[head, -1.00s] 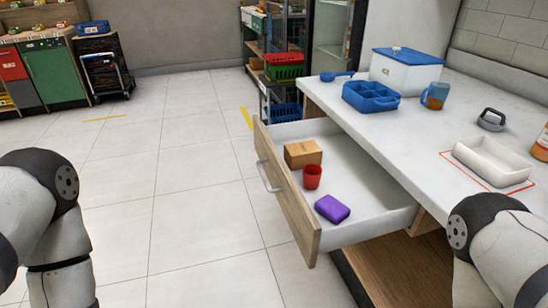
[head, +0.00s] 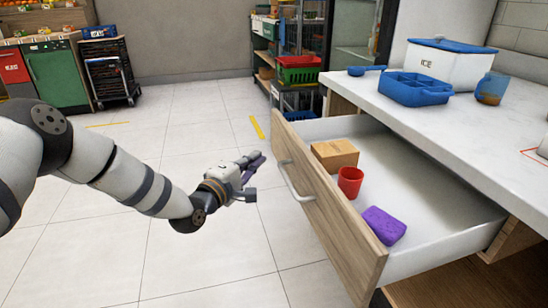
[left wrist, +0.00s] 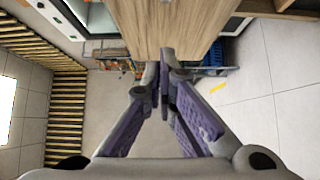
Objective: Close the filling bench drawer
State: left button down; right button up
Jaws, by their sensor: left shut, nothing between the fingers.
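The filling bench drawer (head: 325,200) is pulled out, with a wooden front and a pale handle (head: 293,181). Inside lie a cardboard box (head: 335,154), a red cup (head: 350,182) and a purple sponge-like block (head: 384,225). My left gripper (head: 256,168) is shut and empty, just left of the drawer front near its handle; a gap shows between them in the head view. In the left wrist view the shut fingertips (left wrist: 166,58) overlap the wooden panel (left wrist: 175,25); I cannot tell if they touch. My right gripper is not in view.
The bench top (head: 440,125) holds a blue divided tray (head: 415,90), a blue scoop (head: 366,71), a white ice box (head: 450,65) and an amber jug (head: 491,88). Shelving with a green crate (head: 299,74) stands behind. The tiled floor on the left is clear.

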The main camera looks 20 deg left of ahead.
aim_at(283, 145)
pick_arm(q)
jog(key=w+d, duration=0.3)
jog(key=w, duration=0.1)
jog(key=shift+d, duration=0.35)
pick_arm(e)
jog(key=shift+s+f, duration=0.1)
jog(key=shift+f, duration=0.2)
